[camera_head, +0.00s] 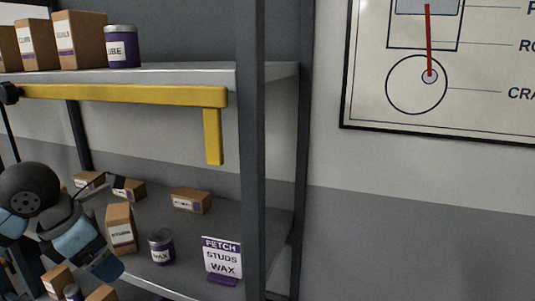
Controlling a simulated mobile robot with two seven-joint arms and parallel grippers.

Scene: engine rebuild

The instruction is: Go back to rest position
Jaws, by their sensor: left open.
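My left arm comes in from the left, in front of the shelf unit's lower level. My left gripper (100,188) shows only as thin dark parts among the small boxes on that level, and it is open. I see nothing held in it. Its details are small and partly hidden by my own arm links. My right gripper is not in the picture.
The grey shelf (190,78) has a yellow rail (130,94) on its front edge. A dark post (250,150) stands to the right. A wall poster (480,90) hangs beyond.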

